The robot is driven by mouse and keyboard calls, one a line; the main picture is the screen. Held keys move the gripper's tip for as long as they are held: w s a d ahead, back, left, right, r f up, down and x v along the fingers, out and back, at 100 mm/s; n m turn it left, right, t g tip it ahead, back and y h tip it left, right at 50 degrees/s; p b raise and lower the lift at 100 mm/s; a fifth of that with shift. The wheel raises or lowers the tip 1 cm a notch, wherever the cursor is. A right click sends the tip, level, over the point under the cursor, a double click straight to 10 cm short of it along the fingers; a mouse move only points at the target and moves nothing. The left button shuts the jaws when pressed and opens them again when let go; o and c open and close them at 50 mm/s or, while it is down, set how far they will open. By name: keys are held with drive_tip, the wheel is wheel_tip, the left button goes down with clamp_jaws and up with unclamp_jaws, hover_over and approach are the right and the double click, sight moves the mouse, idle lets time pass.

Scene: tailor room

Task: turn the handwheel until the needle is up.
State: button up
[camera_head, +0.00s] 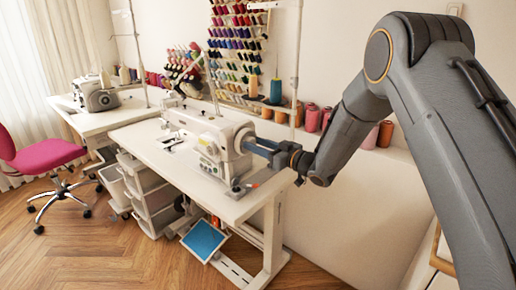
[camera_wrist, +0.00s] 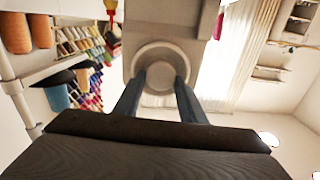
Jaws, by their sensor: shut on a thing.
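The white sewing machine (camera_head: 212,140) stands on a white table, its right end toward my arm. Its round handwheel (camera_wrist: 159,62) faces the wrist camera at the end of the machine. My gripper (camera_head: 262,147) reaches the machine's right end from the right; in the wrist view its two dark blue fingers (camera_wrist: 159,82) lie on either side of the wheel's lower part, shut on it. In the head view the handwheel is mostly hidden by the fingers. The needle is too small to make out, so its height cannot be told.
The white table (camera_head: 138,135) has bare room left of the machine. Thread cones (camera_head: 312,118) line a ledge behind it, below a rack of spools (camera_head: 236,50). A second sewing machine (camera_head: 97,97) and a pink chair (camera_head: 47,152) stand at left. White drawers (camera_head: 150,205) are beneath.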

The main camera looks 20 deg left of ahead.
drive_tip(key=n+b, duration=1.1)
drive_tip(key=b, duration=0.1)
drive_tip(key=f+n+b, duration=0.1)
drive_tip(key=n+b, duration=1)
drive_tip(key=b, duration=0.1)
drive_tip(key=n+b, duration=1.1)
drive_tip(key=b, duration=0.2)
drive_tip(key=shift+s+a+f+n, duration=0.1)
drive_tip(key=shift+s+f+n, duration=0.1)
drive_tip(key=shift+f+n, duration=0.2)
drive_tip(key=shift+r+b, duration=0.1)
drive_tip(key=shift+b, duration=0.25)
drive_tip(key=o, duration=1.1)
drive_tip(key=shift+a, duration=0.1)
drive_tip(key=shift+c, duration=0.2)
drive_tip(key=shift+r, duration=0.15)
